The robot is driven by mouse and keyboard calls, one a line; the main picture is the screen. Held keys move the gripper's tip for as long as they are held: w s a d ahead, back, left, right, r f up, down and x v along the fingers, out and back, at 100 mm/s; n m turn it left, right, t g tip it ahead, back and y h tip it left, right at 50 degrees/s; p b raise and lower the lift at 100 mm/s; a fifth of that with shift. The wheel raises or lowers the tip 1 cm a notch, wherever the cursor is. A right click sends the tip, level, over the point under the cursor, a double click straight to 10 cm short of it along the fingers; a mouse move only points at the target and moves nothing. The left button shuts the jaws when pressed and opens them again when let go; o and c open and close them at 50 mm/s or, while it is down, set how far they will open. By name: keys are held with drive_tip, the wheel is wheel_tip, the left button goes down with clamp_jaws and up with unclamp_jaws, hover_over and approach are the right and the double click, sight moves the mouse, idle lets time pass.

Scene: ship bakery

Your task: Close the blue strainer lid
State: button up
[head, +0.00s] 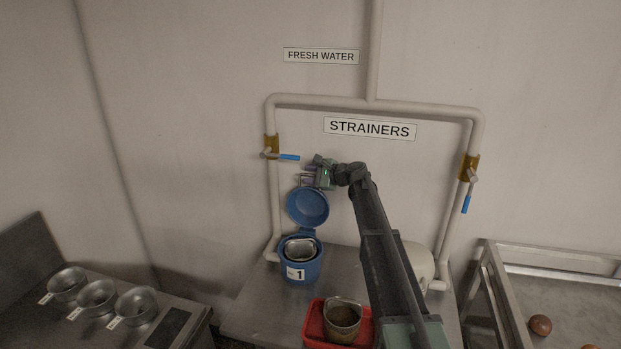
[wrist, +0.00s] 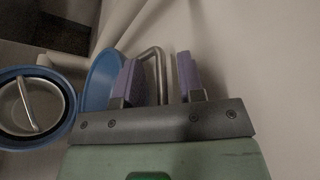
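The blue strainer lid (head: 307,207) stands raised, hinged open at the back of the blue strainer (head: 297,271) marked 1. In the wrist view, the lid (wrist: 99,82) is partly hidden behind the left finger. A bent metal handle (wrist: 159,66) on the lid shows between the two purple fingers. My gripper (head: 311,172) is at the top of the raised lid. In the wrist view, my gripper (wrist: 159,78) is open, its fingers apart on either side of the handle; I cannot tell whether one touches it. A metal basket (head: 299,248) sits inside the strainer.
A red tray (head: 313,327) with a dirty metal basket (head: 342,316) stands in front of the strainer. Pipes with blue-handled valves (head: 289,157) run along the wall close to my gripper. A pale strainer body (head: 419,263) is behind my arm. Metal bowls (head: 97,297) stand at left.

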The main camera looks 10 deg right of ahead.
clamp_jaws()
